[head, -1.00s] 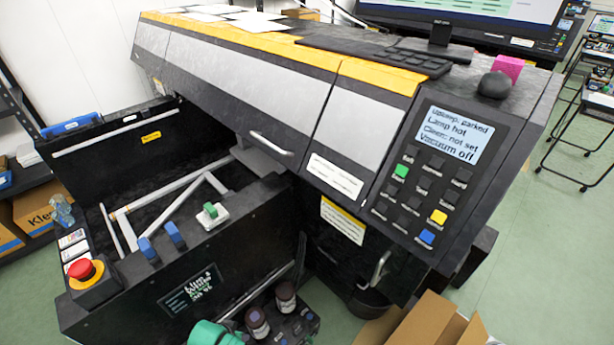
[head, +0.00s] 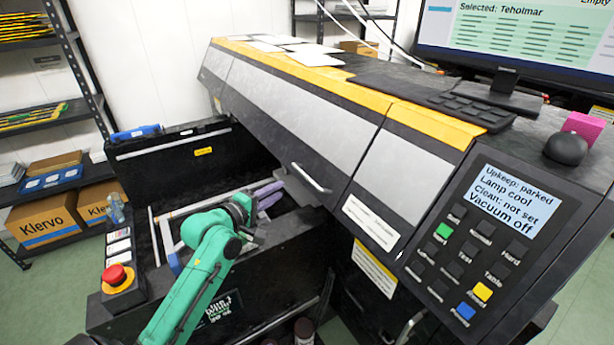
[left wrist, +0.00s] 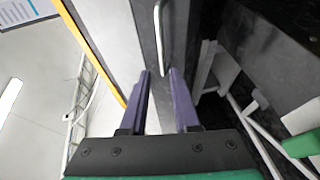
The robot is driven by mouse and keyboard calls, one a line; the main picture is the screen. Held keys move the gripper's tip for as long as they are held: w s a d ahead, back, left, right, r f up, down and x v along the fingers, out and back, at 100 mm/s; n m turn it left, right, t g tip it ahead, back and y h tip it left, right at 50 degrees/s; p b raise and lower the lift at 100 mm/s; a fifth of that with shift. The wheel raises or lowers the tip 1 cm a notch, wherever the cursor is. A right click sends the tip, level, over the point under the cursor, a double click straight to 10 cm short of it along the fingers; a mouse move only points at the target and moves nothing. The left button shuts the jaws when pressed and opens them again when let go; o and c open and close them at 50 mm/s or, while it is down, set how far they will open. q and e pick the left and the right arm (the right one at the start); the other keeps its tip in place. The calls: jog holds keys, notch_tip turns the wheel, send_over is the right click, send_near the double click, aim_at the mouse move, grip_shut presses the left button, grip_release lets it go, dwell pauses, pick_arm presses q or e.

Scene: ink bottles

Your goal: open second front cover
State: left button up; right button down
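The printer's front has several grey covers in a row under a yellow strip. The long middle cover (head: 300,115) is shut, with a pale bar handle (head: 311,178) at its lower right. My left gripper (head: 277,194), with purple fingers on a green arm, is just left of this handle in the head view. In the left wrist view, its two fingers (left wrist: 160,76) are apart with nothing between them. The bar handle (left wrist: 160,38) lies just beyond the fingertips, roughly in line with the gap. My right gripper is not in view.
The control panel (head: 480,245) at the right reads lamp cool and vacuum off. Shelving with boxes (head: 49,220) stands at the left.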

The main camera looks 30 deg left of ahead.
aim_at(306, 177)
pick_arm(q)
jog(key=shift+f+p+x, duration=0.2)
jog(key=shift+p+x, duration=0.9)
jog(key=shift+x, duration=5.9)
grip_shut()
